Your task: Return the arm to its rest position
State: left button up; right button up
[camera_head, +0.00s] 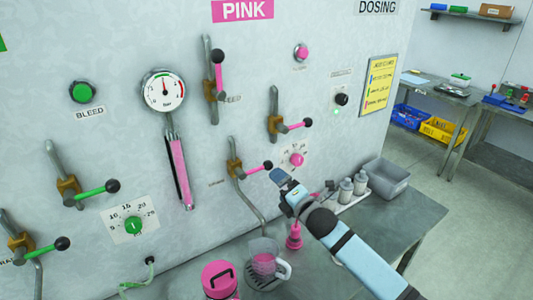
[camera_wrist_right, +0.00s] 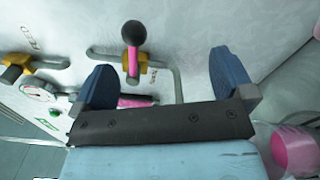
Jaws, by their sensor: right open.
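My right gripper (camera_head: 283,179) reaches in from the lower right in the head view, in front of the panel. Its tips are close to the black knob of a pink-handled valve (camera_head: 252,169); I cannot tell whether they touch. In the right wrist view the two blue fingers of the gripper (camera_wrist_right: 161,84) stand wide apart. A pink lever (camera_wrist_right: 135,102) shows partly behind the gripper's dark bar, and another pink handle with a black knob (camera_wrist_right: 133,36) stands beyond. I see nothing held. My left gripper is not in view.
A clear jug (camera_head: 264,262) with pink contents stands on a drain grate below the panel, beside a pink-lidded container (camera_head: 219,280). White bottles (camera_head: 346,190) and a grey bin (camera_head: 386,180) stand right of the arm. Other levers jut from the panel (camera_head: 130,70).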

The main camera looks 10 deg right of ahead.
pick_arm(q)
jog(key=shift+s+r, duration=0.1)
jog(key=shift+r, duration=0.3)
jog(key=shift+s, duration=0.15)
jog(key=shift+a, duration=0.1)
pick_arm(e)
jog(key=shift+v, duration=1)
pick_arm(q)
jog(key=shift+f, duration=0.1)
